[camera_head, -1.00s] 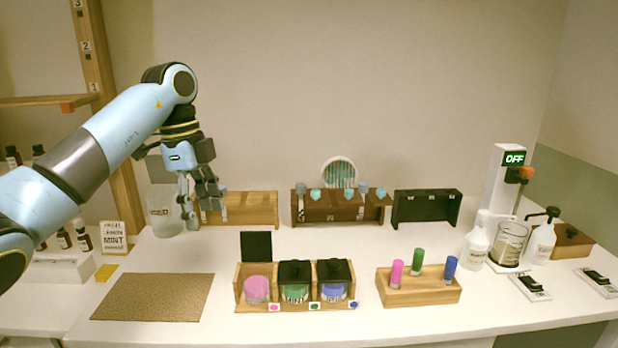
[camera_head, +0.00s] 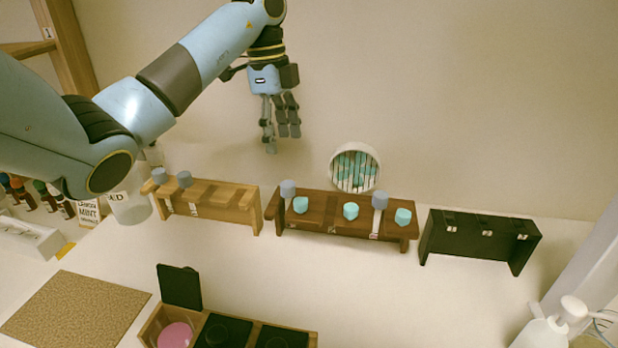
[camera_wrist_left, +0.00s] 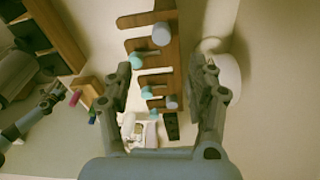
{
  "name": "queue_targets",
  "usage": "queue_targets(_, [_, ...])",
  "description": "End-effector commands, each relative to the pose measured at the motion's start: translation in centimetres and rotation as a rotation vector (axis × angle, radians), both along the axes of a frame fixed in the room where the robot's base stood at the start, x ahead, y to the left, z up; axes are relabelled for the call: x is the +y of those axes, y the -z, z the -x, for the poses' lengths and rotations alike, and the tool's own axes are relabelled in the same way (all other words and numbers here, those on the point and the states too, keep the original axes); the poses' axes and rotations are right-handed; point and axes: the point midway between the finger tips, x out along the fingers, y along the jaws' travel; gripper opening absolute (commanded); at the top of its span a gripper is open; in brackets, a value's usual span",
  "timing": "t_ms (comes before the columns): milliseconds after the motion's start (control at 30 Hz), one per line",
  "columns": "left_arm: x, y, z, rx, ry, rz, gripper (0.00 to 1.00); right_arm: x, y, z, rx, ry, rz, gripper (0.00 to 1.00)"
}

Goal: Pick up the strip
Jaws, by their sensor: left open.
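Thin pale strips with teal parts show inside a round white holder (camera_head: 355,168) behind the dark brown rack in the head view; I cannot single out one strip. My left gripper (camera_head: 281,125) hangs open and empty, fingers down, up and left of the holder and above the racks. In the left wrist view its two fingers (camera_wrist_left: 162,92) are spread wide with nothing between them. A round white shape (camera_wrist_left: 226,75), probably the holder, is partly hidden behind the right finger there. A jointed arm end of mine, likely the right gripper (camera_wrist_left: 58,95), shows small at the left of that view.
A light wood rack (camera_head: 212,198), a dark brown rack (camera_head: 330,212) with teal and grey-topped pieces, and a black rack (camera_head: 478,238) stand in a row. An open box (camera_head: 152,328) is in front, with a brown mat (camera_head: 78,308) to its left. The counter between is clear.

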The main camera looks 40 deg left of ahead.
Motion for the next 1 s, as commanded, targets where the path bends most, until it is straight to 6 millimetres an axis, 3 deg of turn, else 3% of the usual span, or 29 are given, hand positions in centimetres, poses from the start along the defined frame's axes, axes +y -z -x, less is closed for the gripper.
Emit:
queue_targets(100, [-0.1,1.4,0.0,0.002,0.000,0.002,0.57,0.0,1.2,2.7,0.041,0.001,0.000,0.48])
queue_targets(233, [-0.4,3.6,-0.1,0.003,0.000,0.002,0.57,0.0,2.9,4.4,0.066,0.002,0.000,0.48])
queue_targets(267, [-0.5,3.8,0.0,0.005,0.001,0.004,0.57,0.1,2.2,4.6,0.068,0.002,-0.001,0.48])
queue_targets(733, [-0.6,10.0,-0.4,0.003,0.000,0.002,0.57,0.7,-0.3,1.9,0.025,0.003,-0.008,0.48])
queue_targets(1000, [-0.7,10.8,-0.5,0.000,0.000,0.001,0.57,0.5,-0.2,2.7,0.039,0.002,-0.005,0.48])
